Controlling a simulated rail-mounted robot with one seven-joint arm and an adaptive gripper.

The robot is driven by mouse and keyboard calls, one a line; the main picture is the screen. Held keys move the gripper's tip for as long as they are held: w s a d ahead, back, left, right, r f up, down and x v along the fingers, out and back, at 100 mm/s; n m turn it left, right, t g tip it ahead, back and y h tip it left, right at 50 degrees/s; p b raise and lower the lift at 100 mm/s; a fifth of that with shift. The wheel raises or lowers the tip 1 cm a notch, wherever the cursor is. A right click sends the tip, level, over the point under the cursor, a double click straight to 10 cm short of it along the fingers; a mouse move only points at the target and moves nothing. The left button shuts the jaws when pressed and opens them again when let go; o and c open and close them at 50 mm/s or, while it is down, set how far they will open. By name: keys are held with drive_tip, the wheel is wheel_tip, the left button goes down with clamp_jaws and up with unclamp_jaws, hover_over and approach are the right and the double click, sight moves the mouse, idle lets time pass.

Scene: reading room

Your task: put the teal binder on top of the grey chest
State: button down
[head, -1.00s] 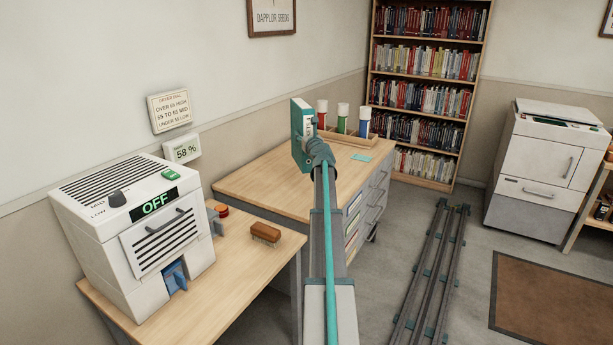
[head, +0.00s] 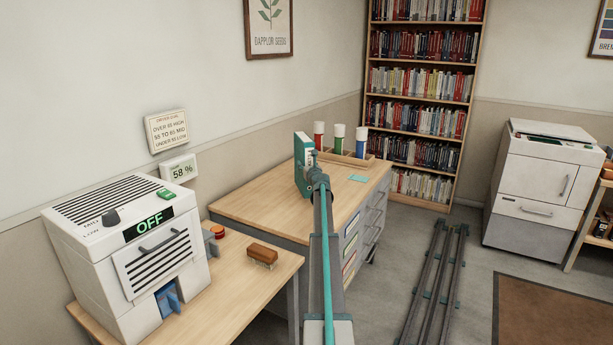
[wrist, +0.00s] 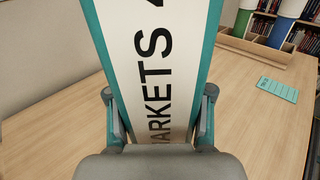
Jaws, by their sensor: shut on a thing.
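The teal binder (head: 301,166) stands upright in my gripper (head: 317,178), over the wooden top of the grey chest (head: 250,203). In the wrist view the binder's white spine label (wrist: 155,70) reads "MARKETS", and my gripper's fingers (wrist: 160,112) press on both sides of it. The chest's grey drawer fronts (head: 374,215) face right. The binder's lower edge is hidden in the wrist view, and I cannot tell whether it touches the top.
A wooden rack (head: 345,159) with red, green and blue tubes stands at the chest top's back. A teal card (head: 358,179) lies nearby. A nearer desk holds a white machine (head: 130,250) and a brown brush (head: 262,254). The top left of the binder is clear.

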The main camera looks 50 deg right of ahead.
drive_tip(key=f, duration=0.3)
drive_tip(key=d+f, duration=0.1)
drive_tip(key=shift+w+f, duration=0.2)
drive_tip(key=shift+w, duration=0.2)
drive_tip(key=shift+b, duration=0.35)
drive_tip(key=shift+c, duration=1.7)
unclamp_jaws()
drive_tip(key=shift+f, duration=0.1)
drive_tip(key=v, duration=1.2)
drive_tip(key=shift+b, duration=0.45)
